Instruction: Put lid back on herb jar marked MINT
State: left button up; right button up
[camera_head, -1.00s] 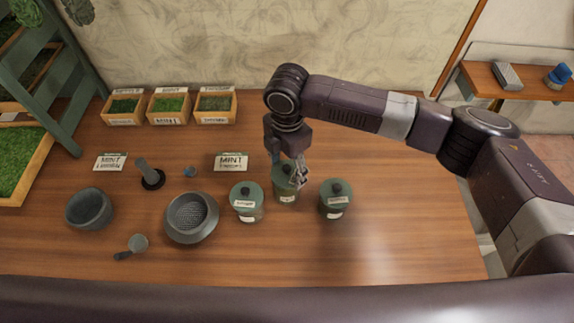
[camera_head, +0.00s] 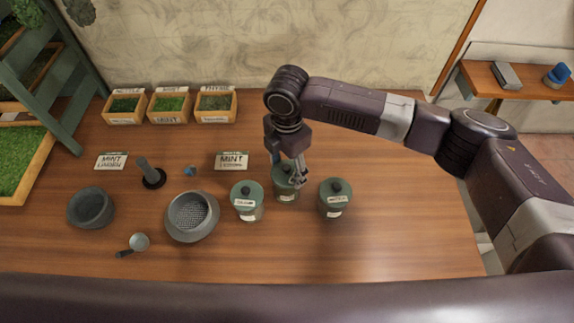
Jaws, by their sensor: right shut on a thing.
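The left jar (camera_head: 247,202) and the right jar (camera_head: 335,199) both wear green lids with dark knobs. The jar labels are too small to read. My left gripper is not in view.
Left of the jars are a round sieve bowl (camera_head: 192,216), a dark bowl (camera_head: 91,208), a small scoop (camera_head: 138,243) and a pestle-like tool (camera_head: 151,175). Two cards (camera_head: 232,161) reading MINT and several planter boxes (camera_head: 170,108) stand behind. The table right of the jars is clear.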

jog(key=shift+p, duration=0.35)
dwell(0.5)
dwell(0.3)
jog(key=o, duration=1.1)
jog(key=shift+o, duration=0.5)
jog(key=o, duration=0.4)
